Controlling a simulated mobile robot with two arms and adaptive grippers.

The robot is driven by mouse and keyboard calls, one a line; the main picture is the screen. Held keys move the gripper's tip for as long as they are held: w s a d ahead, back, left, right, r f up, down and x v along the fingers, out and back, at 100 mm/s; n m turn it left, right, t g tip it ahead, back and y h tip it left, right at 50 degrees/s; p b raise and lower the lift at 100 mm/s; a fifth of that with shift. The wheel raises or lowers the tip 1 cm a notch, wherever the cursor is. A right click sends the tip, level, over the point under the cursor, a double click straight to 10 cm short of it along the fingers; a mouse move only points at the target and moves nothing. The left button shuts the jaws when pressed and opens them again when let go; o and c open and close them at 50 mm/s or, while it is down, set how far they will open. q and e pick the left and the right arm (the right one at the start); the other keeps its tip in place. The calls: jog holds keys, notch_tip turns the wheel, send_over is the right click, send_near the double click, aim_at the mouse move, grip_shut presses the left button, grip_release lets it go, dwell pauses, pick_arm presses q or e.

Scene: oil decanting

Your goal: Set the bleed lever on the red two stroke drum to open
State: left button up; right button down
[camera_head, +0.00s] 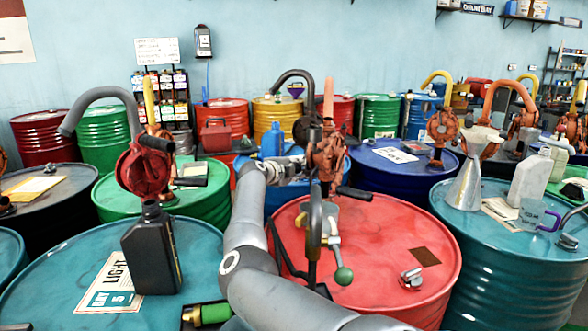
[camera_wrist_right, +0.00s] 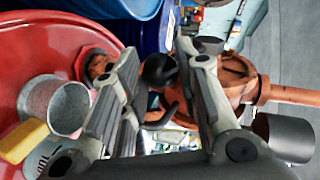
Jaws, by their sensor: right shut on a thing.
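The red drum (camera_head: 385,235) stands at centre right, with a rust-orange pump (camera_head: 331,160) on its far side. The pump also shows in the wrist view (camera_wrist_right: 235,82), turned sideways. My right arm reaches up from the bottom, and my right gripper (camera_head: 302,163) is at the pump's left side. In the wrist view its fingers (camera_wrist_right: 160,62) are shut on a round black knob (camera_wrist_right: 158,71), partly hidden. I cannot tell for sure whether this knob belongs to the bleed lever, nor its setting. A green ball-ended lever (camera_head: 343,275) shows in front. My left gripper is not in view.
A teal drum (camera_head: 60,300) with a black oil bottle (camera_head: 152,250) stands at left. Another teal drum (camera_head: 510,270) at right carries a metal funnel (camera_head: 470,175) and a white bottle (camera_head: 530,180). A metal cup (camera_wrist_right: 58,105) is on the red drum.

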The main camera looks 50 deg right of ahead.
jog(key=shift+a+f, duration=0.15)
jog(key=shift+f, duration=0.6)
jog(key=c, duration=1.5)
grip_release()
jog(key=o, duration=0.3)
jog(key=shift+f, duration=0.1)
jog(key=shift+o, duration=0.6)
jog(key=shift+w+d+f, duration=0.1)
jog(key=shift+w+d, duration=0.05)
jog(key=shift+d, duration=0.1)
jog(key=shift+r, duration=0.25)
jog(key=shift+a, duration=0.1)
